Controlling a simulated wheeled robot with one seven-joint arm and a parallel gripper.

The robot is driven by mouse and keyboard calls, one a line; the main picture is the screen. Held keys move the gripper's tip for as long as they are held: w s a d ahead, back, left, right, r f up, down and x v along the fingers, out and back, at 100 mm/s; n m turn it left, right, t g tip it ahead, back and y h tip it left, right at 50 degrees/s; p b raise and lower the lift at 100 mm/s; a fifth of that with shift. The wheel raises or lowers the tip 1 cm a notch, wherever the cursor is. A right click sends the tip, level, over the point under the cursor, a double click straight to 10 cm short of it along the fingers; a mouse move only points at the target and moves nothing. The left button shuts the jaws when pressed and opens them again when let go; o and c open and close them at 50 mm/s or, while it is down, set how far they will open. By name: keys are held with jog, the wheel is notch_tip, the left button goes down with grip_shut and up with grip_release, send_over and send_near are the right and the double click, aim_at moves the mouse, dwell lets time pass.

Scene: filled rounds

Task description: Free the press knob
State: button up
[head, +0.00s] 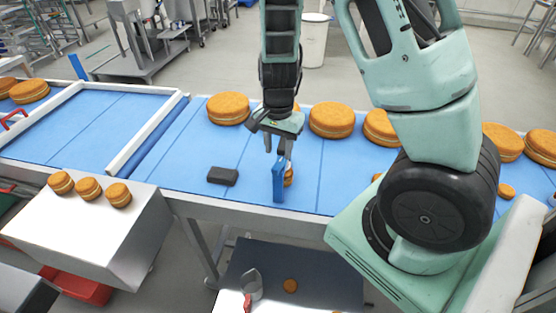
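My gripper (283,155) points down over the blue belt (190,145), close above a small upright blue piece (279,181). Its fingertips are near the top of this piece, and I cannot tell whether they touch it or how far apart they are. A small orange-brown round (289,176) shows partly behind the blue piece. A dark grey block (223,176) lies on the belt to the left. I cannot clearly make out a press knob; part of the belt is hidden behind my arm.
Large filled rounds (228,108) line the belt's far side. A white-edged frame (145,135) stands at left. A white box (85,225) carries three small rounds (88,189) at front left. Below are a dark mat (325,280), a metal jug (252,285) and another round (290,285).

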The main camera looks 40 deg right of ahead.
aim_at(278, 163)
jog(key=shift+f, duration=2.25)
grip_shut()
jog(key=shift+n+b, duration=0.65)
jog(key=shift+n, duration=0.95)
grip_release()
notch_tip(278, 163, up, 18)
jog(key=shift+f, duration=0.25)
